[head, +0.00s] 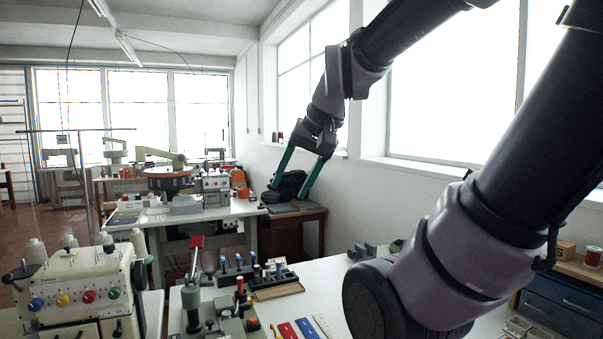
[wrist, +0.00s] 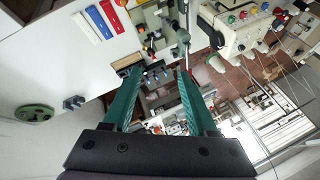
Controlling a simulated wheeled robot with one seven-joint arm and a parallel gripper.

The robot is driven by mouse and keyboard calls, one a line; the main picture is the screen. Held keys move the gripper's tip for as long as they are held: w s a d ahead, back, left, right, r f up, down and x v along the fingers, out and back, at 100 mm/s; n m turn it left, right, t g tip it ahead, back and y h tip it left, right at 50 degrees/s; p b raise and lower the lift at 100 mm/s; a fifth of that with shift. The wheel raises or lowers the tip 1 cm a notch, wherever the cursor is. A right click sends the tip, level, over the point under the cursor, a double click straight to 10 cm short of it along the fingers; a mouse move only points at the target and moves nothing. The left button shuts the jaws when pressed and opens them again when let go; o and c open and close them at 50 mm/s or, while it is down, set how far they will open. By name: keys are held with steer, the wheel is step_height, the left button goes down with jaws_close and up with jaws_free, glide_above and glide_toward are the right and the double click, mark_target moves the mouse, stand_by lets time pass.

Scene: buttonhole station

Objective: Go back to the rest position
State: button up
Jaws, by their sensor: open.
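My gripper (head: 297,178) is in the air above the far part of the white worktable (head: 328,287), with its two green fingers spread apart and pointing down. In the wrist view the fingers (wrist: 158,80) are apart with nothing between them. In that view the table's tools and machines lie beyond the fingertips. My gripper touches nothing that I can see.
A sewing machine with coloured knobs (head: 75,283) stands at the left. A green-grey press (head: 195,300), a dark rack with blue-topped tools (head: 250,276) and red, blue and white strips (head: 305,328) are on the worktable. A blue drawer unit (head: 560,305) is at the right.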

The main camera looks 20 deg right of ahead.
steer(key=shift+s+d+r+t+h, duration=0.2)
steer(key=shift+s+d+r+t, duration=0.15)
steer(key=shift+r, duration=0.1)
steer(key=shift+s+d+r+t+h, duration=0.2)
steer(key=shift+d+r+t, duration=0.15)
steer(key=shift+r, duration=0.1)
stand_by(0.8)
